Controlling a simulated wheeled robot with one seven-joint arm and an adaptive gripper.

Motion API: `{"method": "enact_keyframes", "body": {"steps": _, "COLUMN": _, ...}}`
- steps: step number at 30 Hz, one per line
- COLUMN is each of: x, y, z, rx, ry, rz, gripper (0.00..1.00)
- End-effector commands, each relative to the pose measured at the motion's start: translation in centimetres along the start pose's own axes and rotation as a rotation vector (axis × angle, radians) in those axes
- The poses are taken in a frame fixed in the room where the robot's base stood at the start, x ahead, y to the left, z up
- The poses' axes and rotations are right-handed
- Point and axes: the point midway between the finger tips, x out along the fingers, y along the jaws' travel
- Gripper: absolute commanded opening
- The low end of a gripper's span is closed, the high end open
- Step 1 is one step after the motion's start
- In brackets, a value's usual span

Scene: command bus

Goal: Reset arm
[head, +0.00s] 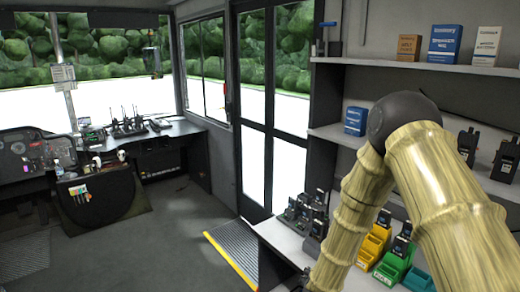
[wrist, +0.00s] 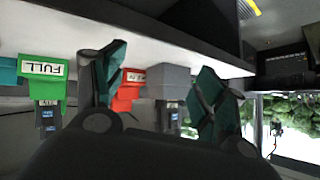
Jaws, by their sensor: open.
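My gripper (wrist: 163,65) shows in the wrist view, which looks upside down. Its two dark teal fingers are spread apart, with nothing held between them. Beyond the fingers, a red bin (wrist: 126,92) and a grey holder (wrist: 175,80) with a radio (wrist: 169,116) show in the gap. A green bin (wrist: 42,72) with a "FULL" label is left of the fingers. In the head view, my bent arm covers part of the shelves on the right, and my gripper cannot be made out at the bottom edge.
In the head view, a counter (head: 284,238) holds several radios, a yellow bin (head: 372,246), a green bin (head: 394,264) and a teal bin (head: 418,281). Shelves (head: 345,136) above hold boxes, including a blue box (head: 355,121). The floor (head: 150,245) at the left is clear.

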Motion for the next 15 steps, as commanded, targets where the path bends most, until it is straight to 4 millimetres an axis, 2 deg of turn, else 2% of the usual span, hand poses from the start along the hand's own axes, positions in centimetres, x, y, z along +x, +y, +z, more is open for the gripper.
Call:
{"method": "enact_keyframes", "body": {"steps": 1, "x": 0.3, "y": 2.4, "z": 4.3, "rx": -0.042, "ry": -0.063, "rz": 0.009, "gripper": 0.71}}
{"method": "enact_keyframes", "body": {"steps": 3, "x": -0.2, "y": 5.1, "z": 8.9, "rx": -0.098, "ry": -0.144, "rz": 0.013, "gripper": 0.71}}
{"method": "enact_keyframes", "body": {"steps": 9, "x": -4.0, "y": 13.1, "z": 21.6, "rx": -0.248, "ry": -0.393, "rz": 0.018, "gripper": 0.71}}
{"method": "enact_keyframes", "body": {"steps": 11, "x": -5.5, "y": 15.4, "z": 25.3, "rx": -0.291, "ry": -0.475, "rz": 0.02, "gripper": 0.71}}
{"method": "enact_keyframes", "body": {"steps": 12, "x": -6.6, "y": 17.0, "z": 27.6, "rx": -0.32, "ry": -0.53, "rz": 0.019, "gripper": 0.71}}
{"method": "enact_keyframes", "body": {"steps": 15, "x": -9.8, "y": 20.9, "z": 32.8, "rx": -0.382, "ry": -0.666, "rz": 0.019, "gripper": 0.71}}
